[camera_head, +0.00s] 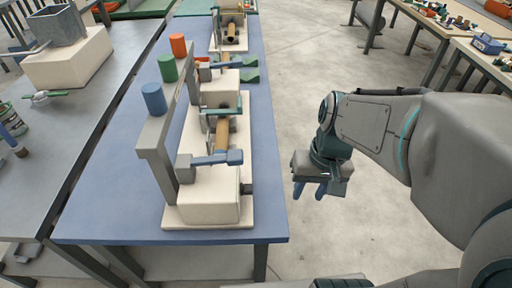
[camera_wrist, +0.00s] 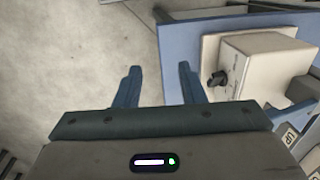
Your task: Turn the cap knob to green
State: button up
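A cream machine block (camera_head: 207,197) of the spiral winder stands at the near end of the blue table. A small dark knob (camera_head: 247,188) sticks out of its right side, and it also shows in the wrist view (camera_wrist: 217,80), on the cream face. I cannot tell which setting it points to, and no green mark shows beside it. My gripper (camera_head: 309,190) hangs right of the table, apart from the knob, fingers down. In the wrist view it is open and empty (camera_wrist: 158,82).
The blue table (camera_head: 107,190) carries further winder parts, with blue-handled levers (camera_head: 217,159) over the block. A grey table with a cream box (camera_head: 68,62) stands on the left. Clear floor (camera_head: 310,90) lies between the blue table and my arm.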

jog(key=w+f+m+g+y, duration=0.2)
jog(key=w+f+g+y, duration=0.2)
jog(key=f+y, duration=0.4)
jog(key=m+t+y+b, duration=0.2)
jog(key=m+t+y, duration=0.25)
jog(key=y, duration=0.45)
send_near(246, 189)
jog(key=shift+n, duration=0.35)
jog(key=a+p, duration=0.1)
jog(key=a, duration=0.1)
jog(key=a+p, duration=0.1)
jog(key=a, duration=0.2)
jog(key=w+a+f, duration=0.1)
jog(key=a, duration=0.1)
jog(key=shift+w+a+p, duration=0.1)
jog(key=shift+a+p, duration=0.25)
jog(key=shift+p, duration=0.05)
grip_shut()
